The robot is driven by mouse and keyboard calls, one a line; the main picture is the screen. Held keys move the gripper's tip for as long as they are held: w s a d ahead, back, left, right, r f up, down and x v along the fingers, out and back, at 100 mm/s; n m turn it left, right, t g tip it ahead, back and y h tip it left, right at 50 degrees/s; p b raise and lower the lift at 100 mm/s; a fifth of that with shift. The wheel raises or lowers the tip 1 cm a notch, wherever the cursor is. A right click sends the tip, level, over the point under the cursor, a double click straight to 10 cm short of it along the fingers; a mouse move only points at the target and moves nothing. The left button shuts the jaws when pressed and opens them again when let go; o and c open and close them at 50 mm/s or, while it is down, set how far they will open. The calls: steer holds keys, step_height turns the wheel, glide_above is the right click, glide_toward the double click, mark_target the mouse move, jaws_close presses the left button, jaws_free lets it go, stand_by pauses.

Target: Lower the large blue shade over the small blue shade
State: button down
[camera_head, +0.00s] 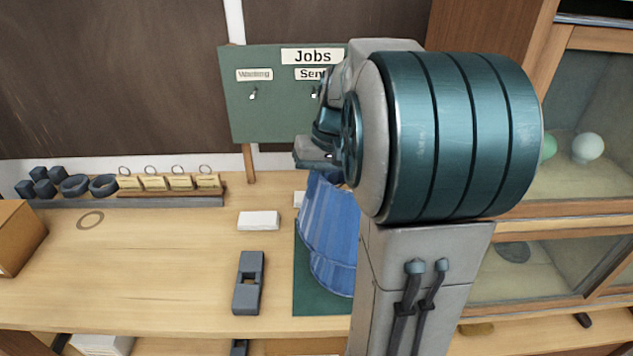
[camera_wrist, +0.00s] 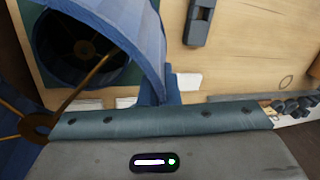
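The large blue shade (camera_head: 328,225) hangs under my gripper (camera_head: 318,165) above the green mat, leaning slightly. My gripper is at its upper rim; its fingertips are mostly hidden, but it appears shut on the shade. In the wrist view the large shade's blue wall (camera_wrist: 135,30) is close, with a brass ring (camera_wrist: 35,125) and spokes across its top opening. Through that opening I see a dark blue round shape with a brown centre, apparently the small blue shade (camera_wrist: 65,65), within the large shade's outline. The gap between the shades cannot be judged.
The green mat (camera_head: 305,296) lies on the wooden bench (camera_head: 150,275). A dark grey block (camera_head: 247,290) and a white card (camera_head: 258,220) are left of it. The green Jobs board (camera_head: 265,122) stands behind. A glass-fronted cabinet (camera_head: 590,215) is at right. The bench's left middle is mostly clear.

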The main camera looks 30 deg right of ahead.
mark_target(331, 185)
steer(key=d+b+x, duration=0.3)
steer(key=b+x, duration=0.7)
steer(key=x, duration=0.3)
steer(key=shift+s+f, duration=0.4)
steer(key=shift+f, duration=0.2)
steer(key=c, duration=1.6)
jaws_free()
steer(key=p+v, duration=0.1)
steer(key=v, duration=1.3)
steer(key=s+a+f+n+h, duration=0.1)
steer(key=s+a+f, duration=0.2)
steer(key=s+a, duration=0.1)
steer(key=s+a+f+t+p, duration=0.1)
steer(key=s+a+f, duration=0.3)
steer(key=a, duration=0.1)
steer(key=s+a+f+n+t+h, duration=0.1)
steer(key=s+a+f, duration=0.3)
steer(key=a, duration=0.1)
steer(key=shift+s+a+n+h, duration=0.1)
steer(key=shift+s+n+h, duration=0.2)
